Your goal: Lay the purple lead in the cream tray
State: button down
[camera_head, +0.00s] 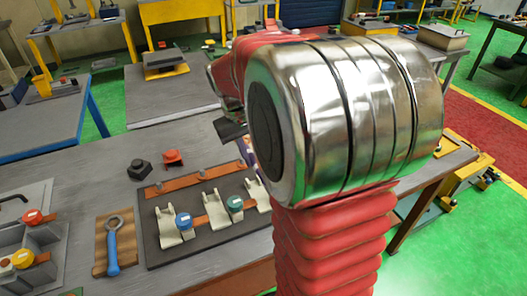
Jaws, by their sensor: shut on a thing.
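My gripper (236,136) shows only in part, as dark pieces beside my large silver and red arm joint. A small bit of the purple lead (247,152) shows right under it, so the gripper looks shut on the lead. The rest of the lead and the fingertips are hidden behind my arm. Below stand three cream trays, left (170,228), middle (216,209) and right (258,194), in a row on a dark board (190,252). A blue-capped piece (183,221) is at the left one and a green-capped piece (235,205) at the middle one. The right one looks empty, partly hidden by my arm.
A copper-coloured bar (180,185) lies along the board's back. A wrench (113,245) lies on a brown block at the left. A grey bin (60,240) with red and yellow-capped pieces is further left. A black knob (139,169) and a red piece (172,157) stand behind.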

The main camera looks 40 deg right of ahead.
jog(key=w+a+r, duration=0.2)
jog(key=w+a, duration=0.8)
jog(key=w+a+r, duration=0.3)
jog(key=w+a, duration=0.7)
jog(key=shift+w+a, duration=0.15)
jog(key=shift+w, duration=0.2)
jog(key=shift+s, duration=0.1)
